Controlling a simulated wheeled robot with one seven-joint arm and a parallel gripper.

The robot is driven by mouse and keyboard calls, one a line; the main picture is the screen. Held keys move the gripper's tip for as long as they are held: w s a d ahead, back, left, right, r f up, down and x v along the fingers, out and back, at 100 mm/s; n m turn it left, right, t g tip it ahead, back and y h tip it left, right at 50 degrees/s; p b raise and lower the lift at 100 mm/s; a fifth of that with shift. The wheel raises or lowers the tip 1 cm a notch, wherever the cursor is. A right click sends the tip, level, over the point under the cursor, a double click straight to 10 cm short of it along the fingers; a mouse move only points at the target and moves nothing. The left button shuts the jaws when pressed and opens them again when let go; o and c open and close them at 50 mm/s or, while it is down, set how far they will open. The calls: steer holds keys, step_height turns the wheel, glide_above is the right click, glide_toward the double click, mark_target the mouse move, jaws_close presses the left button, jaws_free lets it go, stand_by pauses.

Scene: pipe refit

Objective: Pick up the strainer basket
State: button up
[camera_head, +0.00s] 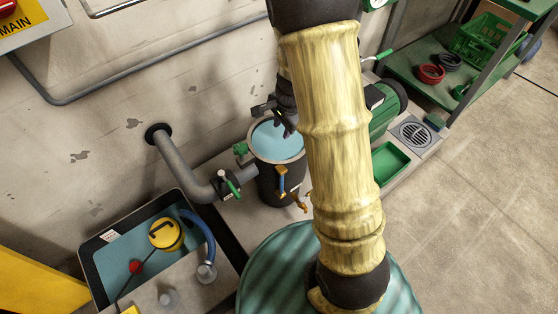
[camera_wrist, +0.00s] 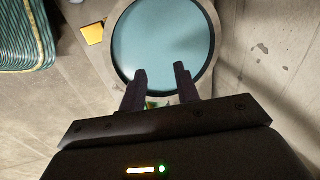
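I cannot make out the strainer basket in either view. A dark round strainer pot (camera_head: 277,181) stands by the wall with its top open, filled to near the rim with flat blue-green water (camera_head: 280,142). In the wrist view the water (camera_wrist: 165,40) fills the round opening inside a pale rim (camera_wrist: 117,60). Anything below the surface is hidden. My gripper (camera_head: 284,128) is over the pot's opening, partly behind my arm. In the wrist view my gripper (camera_wrist: 160,70) has two dark fingers spread apart with nothing held between them.
A grey pipe (camera_head: 178,160) with a green-handled valve (camera_head: 230,183) joins the pot on the left. A black-rimmed tub (camera_head: 92,259) with a yellow pump (camera_head: 166,234) stands at lower left. A green tray (camera_head: 390,163) lies right of my arm. A teal drum (camera_head: 262,282) is in front.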

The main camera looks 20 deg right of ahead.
steer(key=b, duration=0.3)
glide_above(277, 145)
steer(key=f, duration=0.4)
steer(key=s+f, duration=0.1)
steer(key=f, duration=0.1)
steer(key=shift+d+f, duration=0.15)
steer(key=shift+d, duration=0.2)
steer(key=shift+w+f, duration=0.15)
steer(key=shift+f, duration=0.1)
steer(key=f+b, duration=0.2)
steer(key=f, duration=0.1)
steer(key=w+f+b, duration=0.1)
steer(key=f+b, duration=0.1)
steer(key=shift+a+f, duration=0.1)
steer(key=shift+a, duration=0.3)
jaws_close()
